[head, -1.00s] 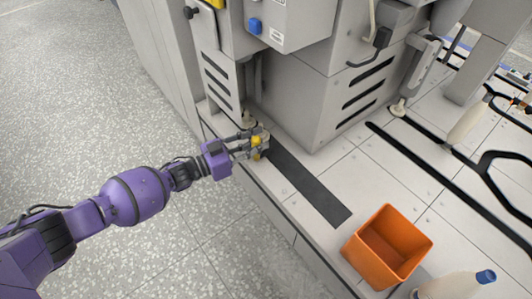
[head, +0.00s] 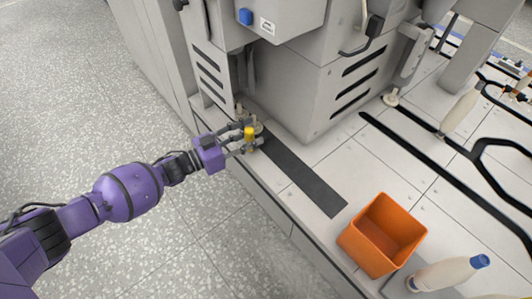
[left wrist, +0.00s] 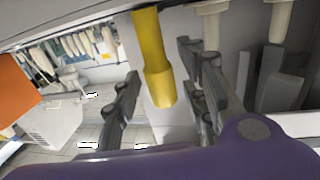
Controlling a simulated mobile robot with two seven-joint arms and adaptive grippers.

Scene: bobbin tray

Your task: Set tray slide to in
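In the left wrist view the yellow handle (left wrist: 158,70) hangs between the open fingers of my left gripper (left wrist: 158,92), with a visible gap to the left finger. It is nearer the right fingers; contact there is unclear. My right gripper is not in view.
An orange open box (head: 383,235) and a white bottle with a blue cap (head: 445,273) stand on the deck at the lower right. The grey machine body (head: 300,90) rises close behind the gripper. Open floor (head: 100,120) lies left of the deck edge.

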